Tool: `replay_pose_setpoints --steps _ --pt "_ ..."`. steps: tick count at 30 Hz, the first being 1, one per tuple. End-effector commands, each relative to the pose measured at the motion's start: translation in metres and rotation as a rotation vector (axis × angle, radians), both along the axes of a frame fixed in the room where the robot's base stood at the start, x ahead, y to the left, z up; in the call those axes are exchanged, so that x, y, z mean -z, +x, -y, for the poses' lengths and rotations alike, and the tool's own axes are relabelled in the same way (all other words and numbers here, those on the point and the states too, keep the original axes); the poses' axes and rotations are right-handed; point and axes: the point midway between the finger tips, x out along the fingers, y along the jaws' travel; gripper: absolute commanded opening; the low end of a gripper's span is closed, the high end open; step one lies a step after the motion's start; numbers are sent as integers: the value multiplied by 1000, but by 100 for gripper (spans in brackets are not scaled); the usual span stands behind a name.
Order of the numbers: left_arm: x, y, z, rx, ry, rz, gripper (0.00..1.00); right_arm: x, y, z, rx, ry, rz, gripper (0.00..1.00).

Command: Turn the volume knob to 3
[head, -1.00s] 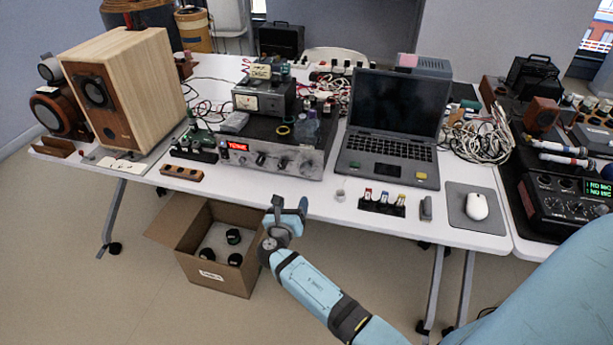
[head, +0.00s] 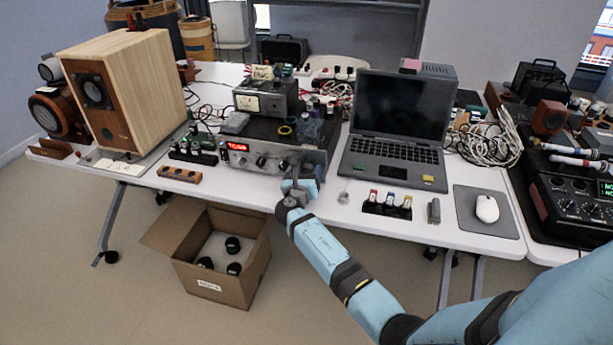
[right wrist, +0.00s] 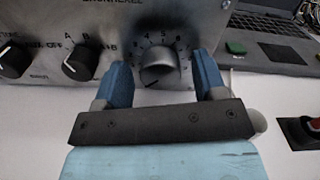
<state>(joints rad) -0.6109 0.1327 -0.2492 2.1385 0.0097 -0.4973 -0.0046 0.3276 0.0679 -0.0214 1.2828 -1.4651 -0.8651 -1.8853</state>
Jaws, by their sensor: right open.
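The amplifier (head: 240,160) has a grey metal front panel with a lit red display and a row of knobs. In the right wrist view, the volume knob (right wrist: 160,70) is a silver-grey round knob inside a printed number scale. A pale mark near its lower left edge seems to be its pointer; the exact setting is hard to read. My right gripper (head: 302,184) is in front of the panel's right end and hides that knob in the head view. The right wrist view shows its blue fingers (right wrist: 162,77) open, one on each side of the knob, with small gaps.
Two black knobs (right wrist: 82,62) sit left of the volume knob. The laptop (head: 395,150) stands right of the amplifier. A small pale cylinder (head: 344,196) and a black holder with coloured bottles (head: 386,208) are on the table right of my gripper. An open cardboard box (head: 215,285) stands below.

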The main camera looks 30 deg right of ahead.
Motion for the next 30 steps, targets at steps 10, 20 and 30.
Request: replay_pose_setpoints --steps 10,20,30 --pt "2 -2 1 0 -1 -4 0 0 0 0 0 0 0 28" --pt "4 -2 1 0 -2 -5 0 0 0 0 0 12 14 15" --pt "9 -2 1 2 1 -3 0 1 0 1 2 129 153 15"
